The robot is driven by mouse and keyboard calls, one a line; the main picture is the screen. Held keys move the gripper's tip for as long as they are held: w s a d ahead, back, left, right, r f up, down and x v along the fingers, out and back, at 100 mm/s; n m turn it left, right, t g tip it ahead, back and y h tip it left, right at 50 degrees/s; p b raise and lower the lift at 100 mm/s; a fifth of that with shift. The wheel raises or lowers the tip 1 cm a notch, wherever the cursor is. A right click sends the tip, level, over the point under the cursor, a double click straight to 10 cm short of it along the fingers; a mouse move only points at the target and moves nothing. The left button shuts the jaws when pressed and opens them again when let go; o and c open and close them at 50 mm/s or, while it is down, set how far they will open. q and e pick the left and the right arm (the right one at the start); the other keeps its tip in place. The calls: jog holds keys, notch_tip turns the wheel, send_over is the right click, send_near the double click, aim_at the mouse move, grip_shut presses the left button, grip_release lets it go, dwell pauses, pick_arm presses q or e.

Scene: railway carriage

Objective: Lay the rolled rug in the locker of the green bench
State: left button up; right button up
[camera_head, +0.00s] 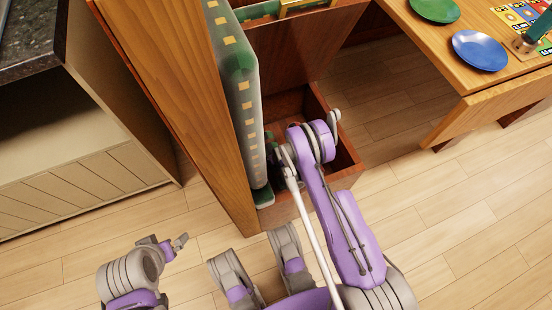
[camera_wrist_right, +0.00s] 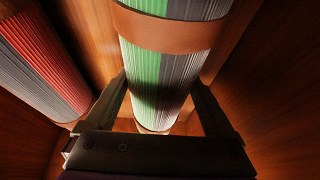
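In the right wrist view a rolled rug (camera_wrist_right: 158,65), striped green, grey and white with a brown band, lies inside wooden walls. My right gripper (camera_wrist_right: 160,85) has one finger on each side of the roll; whether they press on it is unclear. In the head view my right arm reaches down into the open wooden locker (camera_head: 315,105) of the green bench; its fingers and the roll are hidden there. The green seat (camera_head: 240,85) with yellow squares stands raised on edge. My left gripper (camera_head: 178,243) is low at left, away from the locker, its opening unclear.
A red and grey striped roll (camera_wrist_right: 42,55) is left of the rug in the right wrist view. A wooden table (camera_head: 450,125) with a green plate (camera_head: 435,10) and blue plate (camera_head: 480,50) stands at right. A cabinet (camera_head: 85,165) stands at left. Floor at lower right is clear.

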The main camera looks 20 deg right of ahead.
jog(key=shift+o, duration=0.5)
jog(key=shift+r, duration=0.15)
jog(key=p+v, duration=0.3)
jog(key=v, duration=0.9)
jog(key=shift+w+r, duration=0.1)
jog(key=w+a+r+v, duration=0.1)
jog(key=w+a+v, duration=0.1)
jog(key=v, duration=1)
jog(key=w+a+v, duration=0.1)
jog(key=w+v, duration=0.1)
jog(key=v, duration=1.1)
jog(key=s+a+r, duration=0.1)
jog(key=s+r, duration=0.3)
jog(key=s, duration=0.5)
jog(key=s+a+r, duration=0.1)
jog(key=s+r, duration=0.4)
jog(key=s, duration=0.4)
jog(key=shift+a+n, duration=0.2)
jog(key=shift+n, duration=0.1)
jog(key=shift+r, duration=0.1)
